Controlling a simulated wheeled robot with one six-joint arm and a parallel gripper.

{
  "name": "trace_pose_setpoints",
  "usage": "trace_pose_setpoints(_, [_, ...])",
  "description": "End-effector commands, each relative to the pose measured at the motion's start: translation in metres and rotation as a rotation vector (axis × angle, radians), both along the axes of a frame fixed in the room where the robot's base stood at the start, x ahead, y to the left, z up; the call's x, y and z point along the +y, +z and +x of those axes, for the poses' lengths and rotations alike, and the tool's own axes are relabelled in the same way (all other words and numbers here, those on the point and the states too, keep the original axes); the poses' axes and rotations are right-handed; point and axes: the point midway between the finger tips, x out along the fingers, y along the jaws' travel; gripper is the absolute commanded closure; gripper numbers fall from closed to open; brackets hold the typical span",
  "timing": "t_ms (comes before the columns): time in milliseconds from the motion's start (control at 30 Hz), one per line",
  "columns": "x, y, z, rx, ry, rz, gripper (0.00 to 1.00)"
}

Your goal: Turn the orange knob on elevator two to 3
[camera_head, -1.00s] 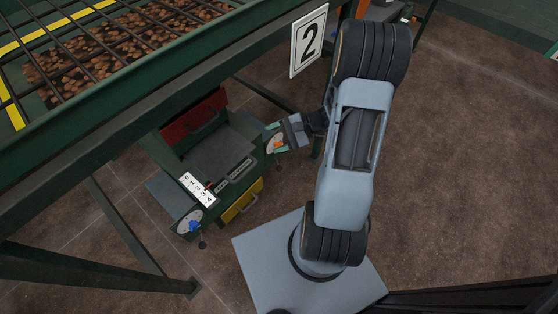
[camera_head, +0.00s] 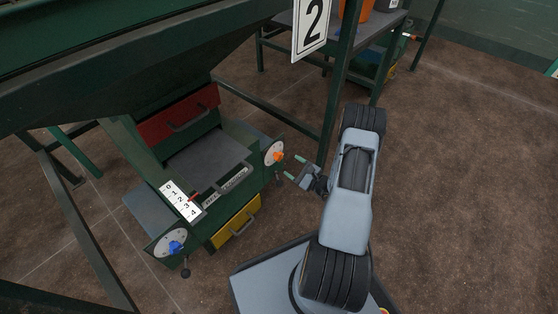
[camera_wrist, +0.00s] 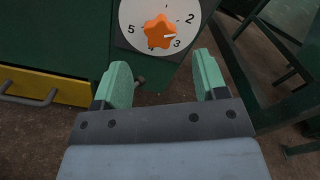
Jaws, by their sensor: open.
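The orange star-shaped knob (camera_head: 278,156) sits on a round white dial (camera_head: 271,149) on the right side of the green machine below the "2" sign (camera_head: 311,22). In the wrist view the knob (camera_wrist: 158,32) is at top centre; its white mark points right, close to the 3 on the dial (camera_wrist: 134,14). The 5 is at left and the 2 at upper right. My gripper (camera_head: 292,168) is open and empty, a little to the right of the knob and apart from it. In the wrist view its pale green fingers (camera_wrist: 163,72) are spread below the knob.
A blue knob (camera_head: 175,247) is on another dial at the machine's lower left, near a 0-to-4 scale (camera_head: 181,200). A red drawer (camera_head: 180,117) and yellow drawer (camera_head: 236,223) are on the machine. A dark green post (camera_head: 337,85) stands behind my gripper. Brown floor at right is open.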

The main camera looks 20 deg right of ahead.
Motion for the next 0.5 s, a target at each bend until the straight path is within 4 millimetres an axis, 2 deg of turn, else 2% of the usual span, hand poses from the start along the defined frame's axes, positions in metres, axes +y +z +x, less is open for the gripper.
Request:
trace_pose_setpoints(200, [0.017,-0.003,0.037,-0.001,0.004,-0.003,0.34])
trace_pose_setpoints(500, [0.029,-0.001,0.064,0.000,0.002,-0.001,0.34])
